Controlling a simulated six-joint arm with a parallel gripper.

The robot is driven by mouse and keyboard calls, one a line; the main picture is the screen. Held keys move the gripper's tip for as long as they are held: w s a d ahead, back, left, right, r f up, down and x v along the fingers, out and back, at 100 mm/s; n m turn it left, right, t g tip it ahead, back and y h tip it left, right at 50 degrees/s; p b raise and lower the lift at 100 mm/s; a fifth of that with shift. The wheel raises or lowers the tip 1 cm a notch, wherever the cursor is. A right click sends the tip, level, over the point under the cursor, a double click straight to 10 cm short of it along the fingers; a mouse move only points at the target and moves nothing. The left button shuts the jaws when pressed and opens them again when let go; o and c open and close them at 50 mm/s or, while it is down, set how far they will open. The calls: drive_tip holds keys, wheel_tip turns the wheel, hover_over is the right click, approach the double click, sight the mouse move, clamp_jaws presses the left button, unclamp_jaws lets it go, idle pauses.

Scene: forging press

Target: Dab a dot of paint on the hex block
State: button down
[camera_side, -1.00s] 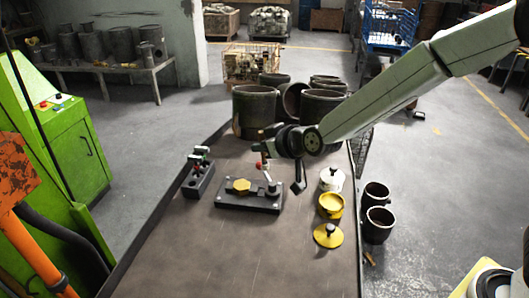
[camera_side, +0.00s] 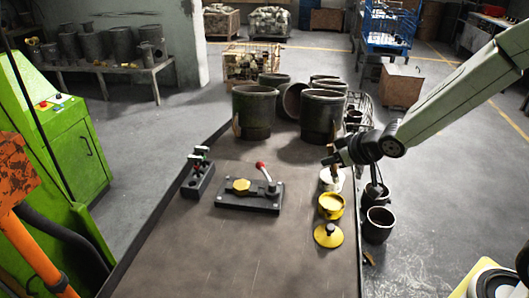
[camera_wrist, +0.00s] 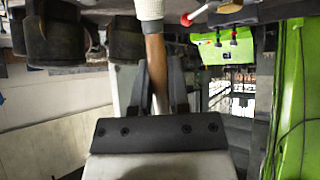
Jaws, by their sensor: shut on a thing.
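The yellow hex block (camera_side: 241,185) lies on the dark clamp fixture (camera_side: 235,207), whose lever with a red knob (camera_side: 261,165) stands tilted beside it. In the wrist view my gripper (camera_wrist: 158,88) is shut on a wooden-handled brush (camera_wrist: 156,60). A pale part at the top of that view continues from the handle; I cannot tell whether it belongs to the brush.
The yellow lid (camera_side: 328,236) with a black knob lies on the table (camera_side: 245,250). A small dark fixture (camera_side: 198,180) is at the left edge. Large dark cylinders (camera_side: 255,110) stand at the back. The front of the table is clear.

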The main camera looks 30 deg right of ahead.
sight(337, 176)
drive_tip(key=shift+f, duration=0.15)
drive_tip(key=shift+f, duration=2.8)
drive_tip(key=shift+s+f, duration=0.1)
drive_tip(key=shift+f, duration=0.65)
idle(1.0)
drive_tip(key=shift+r, duration=3.6)
drive_tip(key=shift+w+d+f+h, duration=0.1)
drive_tip(key=shift+w+f+h, duration=0.1)
drive_tip(key=shift+w+h, duration=0.1)
drive_tip(key=shift+w+d+f+m+h, duration=0.2)
drive_tip(key=shift+d+f+m+h, duration=0.15)
drive_tip(key=shift+m, duration=0.35)
